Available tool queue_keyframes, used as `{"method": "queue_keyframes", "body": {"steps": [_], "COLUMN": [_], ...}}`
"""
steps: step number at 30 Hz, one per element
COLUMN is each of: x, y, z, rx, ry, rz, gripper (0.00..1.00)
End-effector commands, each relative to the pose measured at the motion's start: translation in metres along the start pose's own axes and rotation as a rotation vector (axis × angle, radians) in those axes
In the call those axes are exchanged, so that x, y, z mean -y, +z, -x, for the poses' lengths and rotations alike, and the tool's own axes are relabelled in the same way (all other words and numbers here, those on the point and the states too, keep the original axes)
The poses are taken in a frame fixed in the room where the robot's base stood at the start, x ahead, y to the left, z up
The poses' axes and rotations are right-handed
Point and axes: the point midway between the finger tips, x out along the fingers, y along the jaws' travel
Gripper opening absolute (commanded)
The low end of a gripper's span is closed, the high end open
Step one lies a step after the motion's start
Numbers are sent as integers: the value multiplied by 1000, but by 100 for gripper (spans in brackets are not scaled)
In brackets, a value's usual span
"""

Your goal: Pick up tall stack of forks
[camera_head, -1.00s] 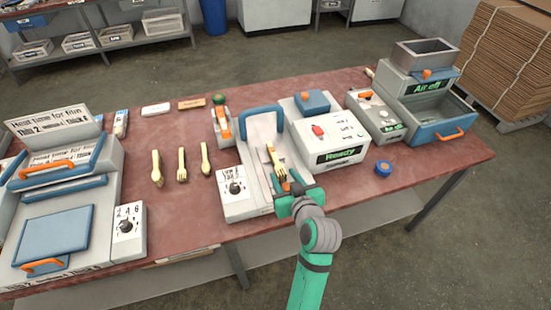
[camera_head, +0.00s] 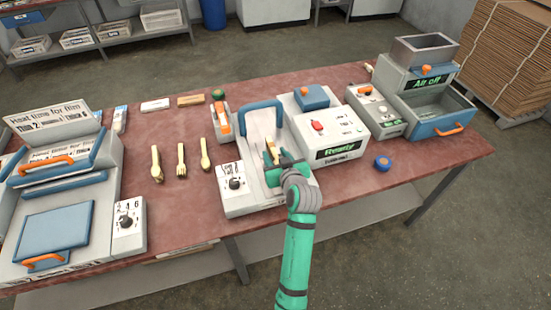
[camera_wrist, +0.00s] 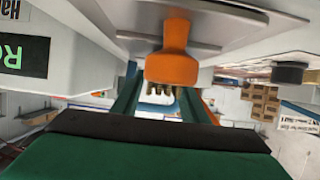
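A pale wooden piece (camera_head: 273,151) stands out in the middle press, right beside my gripper (camera_head: 282,167). Whether it is one fork or a stack is too small to tell. A wooden fork or stack of forks (camera_head: 181,159) lies on the table to the left, between two other wooden utensils. In the wrist view, my gripper's green fingers (camera_wrist: 159,100) are apart. Small brownish tips show in the gap beyond them, and an orange knob (camera_wrist: 173,55) covers part of the view. I see nothing clearly clamped between the fingers.
The press has a blue-rimmed grey frame (camera_head: 262,108) and a dial box (camera_head: 234,183). The white "Ready" box (camera_head: 338,153) stands close on its right. The red table (camera_head: 180,215) is bare at front left.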

Motion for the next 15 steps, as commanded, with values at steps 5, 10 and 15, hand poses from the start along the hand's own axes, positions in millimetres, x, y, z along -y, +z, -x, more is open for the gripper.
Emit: {"method": "queue_keyframes", "body": {"steps": [5,10,15], "x": [0,0,0], "y": [0,0,0], "z": [0,0,0], "rx": [0,0,0], "ry": [0,0,0], "rz": [0,0,0], "gripper": [40,2,0]}}
